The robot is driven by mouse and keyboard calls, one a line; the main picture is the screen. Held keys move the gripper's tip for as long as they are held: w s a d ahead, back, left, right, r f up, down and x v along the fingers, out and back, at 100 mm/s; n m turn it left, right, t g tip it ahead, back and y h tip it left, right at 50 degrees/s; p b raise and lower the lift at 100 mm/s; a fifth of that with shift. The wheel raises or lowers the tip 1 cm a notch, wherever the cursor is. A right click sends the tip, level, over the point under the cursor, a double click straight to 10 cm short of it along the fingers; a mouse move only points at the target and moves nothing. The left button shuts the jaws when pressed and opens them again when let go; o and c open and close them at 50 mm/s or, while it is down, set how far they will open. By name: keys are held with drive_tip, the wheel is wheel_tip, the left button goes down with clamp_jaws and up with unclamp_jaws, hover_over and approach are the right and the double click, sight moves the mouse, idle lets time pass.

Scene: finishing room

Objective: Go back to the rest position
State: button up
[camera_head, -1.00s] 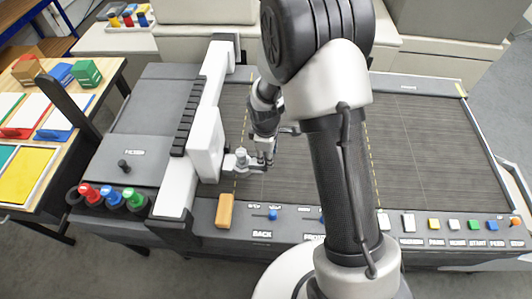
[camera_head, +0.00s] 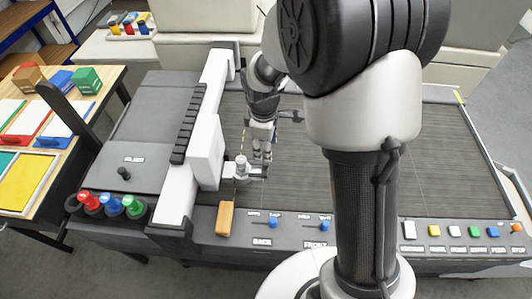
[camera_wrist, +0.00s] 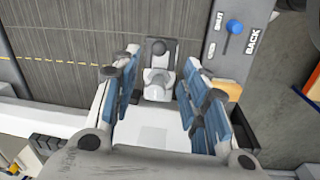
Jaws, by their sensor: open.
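My gripper (camera_head: 262,148) hangs over the dark ribbed bed of the machine, beside the white carriage with its small grey knob fitting (camera_head: 241,166). In the wrist view my gripper (camera_wrist: 160,72) is open, with blue-padded fingers on either side. The grey knob fitting (camera_wrist: 157,84) and the white carriage body show between and below the fingers. I see nothing held. I cannot tell how much height separates the fingers from the fitting. My arm hides the middle right of the bed in the head view.
The white gantry beam (camera_head: 196,138) crosses the bed at left. Along the front are an orange block (camera_head: 225,218), a blue BACK slider (camera_head: 273,223) and several coloured buttons. Red, blue and green knobs (camera_head: 112,205) stand at front left. A wooden table (camera_head: 62,150) holds trays and blocks.

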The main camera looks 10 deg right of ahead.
drive_tip(key=shift+s+r, duration=0.1)
drive_tip(key=shift+r, duration=0.9)
drive_tip(key=s+d+r+m+t+b, duration=0.25)
drive_tip(key=s+r+m+b, duration=0.3)
drive_tip(key=s+b, duration=0.4)
drive_tip(key=s+d+f+m+t+b, duration=0.1)
drive_tip(key=s+f+m+b, duration=0.2)
drive_tip(key=s, duration=1)
drive_tip(key=m+b, duration=0.3)
drive_tip(key=m, duration=0.1)
drive_tip(key=shift+s+y, duration=0.3)
drive_tip(key=shift+s, duration=0.05)
